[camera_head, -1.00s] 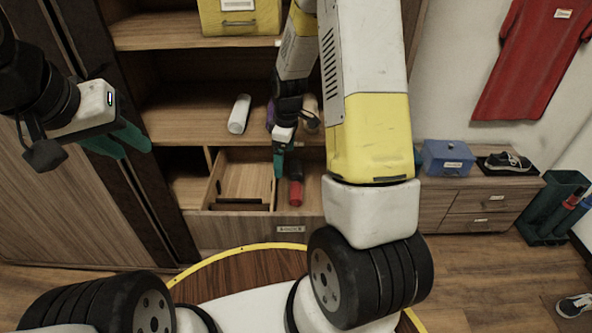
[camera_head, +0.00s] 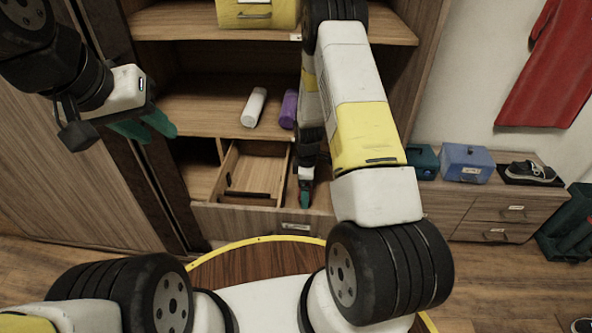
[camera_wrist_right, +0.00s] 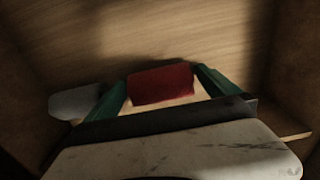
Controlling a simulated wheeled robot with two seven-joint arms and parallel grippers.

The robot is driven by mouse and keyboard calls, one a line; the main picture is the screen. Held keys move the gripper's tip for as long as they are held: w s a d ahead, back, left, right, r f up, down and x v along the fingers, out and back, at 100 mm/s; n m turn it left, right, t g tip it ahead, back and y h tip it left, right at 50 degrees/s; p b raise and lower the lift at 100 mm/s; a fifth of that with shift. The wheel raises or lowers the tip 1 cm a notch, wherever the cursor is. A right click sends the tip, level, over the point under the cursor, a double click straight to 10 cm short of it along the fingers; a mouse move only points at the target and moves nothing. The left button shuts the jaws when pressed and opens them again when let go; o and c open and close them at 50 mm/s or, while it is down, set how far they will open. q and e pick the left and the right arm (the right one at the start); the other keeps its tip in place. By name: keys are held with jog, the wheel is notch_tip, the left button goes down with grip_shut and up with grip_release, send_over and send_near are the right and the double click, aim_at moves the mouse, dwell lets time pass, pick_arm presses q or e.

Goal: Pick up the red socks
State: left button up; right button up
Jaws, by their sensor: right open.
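The red socks (camera_wrist_right: 160,84) lie as a red roll on the wooden drawer floor in the right wrist view. They sit between the two green fingertips of my open right gripper (camera_wrist_right: 165,80); I cannot tell whether either finger touches them. In the head view my right gripper (camera_head: 306,197) reaches down into the right part of the open drawer (camera_head: 245,212), and the socks are hidden there. My left gripper (camera_head: 146,126) is open and empty, in the air at the left in front of the cabinet.
A grey rounded item (camera_wrist_right: 75,101) lies left of the fingers in the drawer. Drawer walls and a divider (camera_head: 283,175) stand close by. A white roll (camera_head: 254,107) and a purple roll (camera_head: 288,109) lie on the shelf above. A blue box (camera_head: 466,163) stands on the right cabinet.

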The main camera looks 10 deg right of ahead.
jog(key=shift+f, duration=0.15)
jog(key=c, duration=1.4)
